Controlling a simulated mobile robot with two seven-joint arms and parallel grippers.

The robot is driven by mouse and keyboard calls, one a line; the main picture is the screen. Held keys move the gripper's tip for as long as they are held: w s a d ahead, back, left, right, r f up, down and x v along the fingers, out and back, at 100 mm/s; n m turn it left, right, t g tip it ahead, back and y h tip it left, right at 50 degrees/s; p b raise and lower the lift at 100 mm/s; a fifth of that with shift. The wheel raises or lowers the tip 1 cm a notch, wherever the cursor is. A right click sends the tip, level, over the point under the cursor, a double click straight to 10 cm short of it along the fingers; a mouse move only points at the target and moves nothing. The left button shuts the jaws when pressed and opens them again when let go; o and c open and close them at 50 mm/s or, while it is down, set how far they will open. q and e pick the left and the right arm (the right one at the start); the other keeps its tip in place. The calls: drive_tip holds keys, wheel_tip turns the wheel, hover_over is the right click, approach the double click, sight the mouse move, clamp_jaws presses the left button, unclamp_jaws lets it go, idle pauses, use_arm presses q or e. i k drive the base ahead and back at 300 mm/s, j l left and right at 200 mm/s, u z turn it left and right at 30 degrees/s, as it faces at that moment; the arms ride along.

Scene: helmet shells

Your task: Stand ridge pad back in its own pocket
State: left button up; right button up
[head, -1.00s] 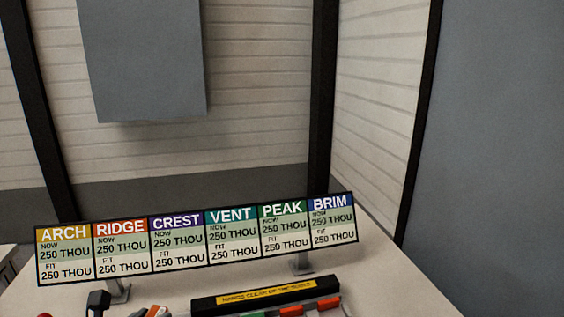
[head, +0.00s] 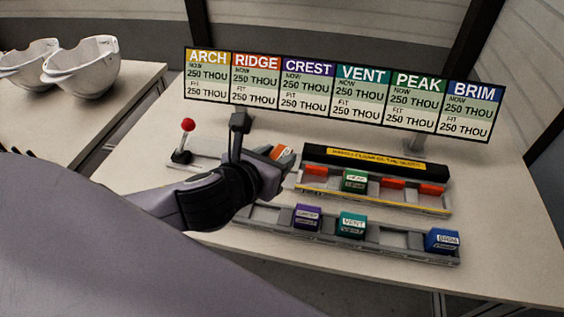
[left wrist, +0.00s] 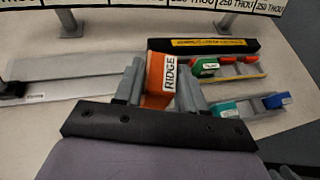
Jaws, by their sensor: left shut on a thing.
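My left gripper (head: 272,170) is shut on the orange ridge pad (head: 281,153). The left wrist view shows the pad (left wrist: 160,72) between the two grey fingers, its white RIDGE label facing up. I hold it left of the back tray. The front rack (head: 405,253) holds the purple crest pad (head: 307,217), the teal vent pad (head: 352,225) and, at its right end, the blue brim pad (head: 443,241). Bare pockets show left of crest and between vent and brim. My arm hides the rack's left end. My right gripper is not in view.
The back tray (head: 413,205) holds a green pad (head: 355,180) and several red blocks; a black bar with a yellow label (head: 365,158) runs behind it. A sign board (head: 335,98) stands behind. A red-knobbed lever (head: 187,126) is at left. White shells (head: 85,68) sit on another table.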

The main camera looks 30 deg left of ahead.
sight(264, 216)
drive_tip(key=z, duration=0.85)
drive_tip(key=k+j+z, duration=0.2)
drive_tip(key=j+z, duration=0.15)
drive_tip(key=j, duration=0.15)
drive_tip(key=k+j, duration=0.2)
drive_tip(key=j, duration=0.15)
drive_tip(key=k+j, duration=0.2)
drive_tip(key=j, duration=0.2)
drive_tip(key=k+j, duration=0.2)
drive_tip(key=j, duration=0.15)
